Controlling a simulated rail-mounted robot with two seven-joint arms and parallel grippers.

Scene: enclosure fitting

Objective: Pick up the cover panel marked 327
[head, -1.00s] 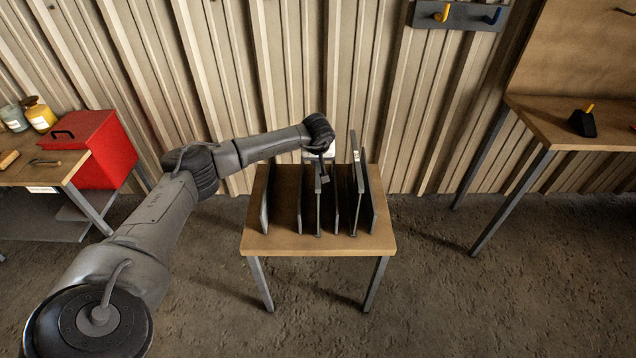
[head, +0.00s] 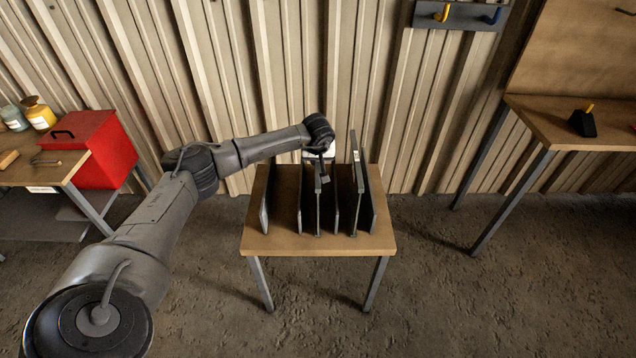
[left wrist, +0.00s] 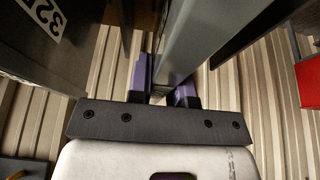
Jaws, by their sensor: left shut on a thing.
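Several thin dark panels stand on edge, side by side, on a small wooden table (head: 285,243). My left gripper (left wrist: 163,88), with purple fingers, is shut on the upper edge of a grey panel (left wrist: 188,45) near the middle of the row. In the head view this panel (head: 318,205) still stands among the others. A taller panel (head: 357,190) to its right bears a white label (head: 356,156). In the left wrist view a label (left wrist: 43,15) on the neighbouring panel at left shows "32"; the rest is cut off. No marking shows on the held panel. My right gripper is not in view.
Another panel (head: 267,200) stands apart at the left of the row. A workbench (head: 570,125) stands at right. A corrugated wall (head: 230,80) is close behind the table. The floor in front is clear.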

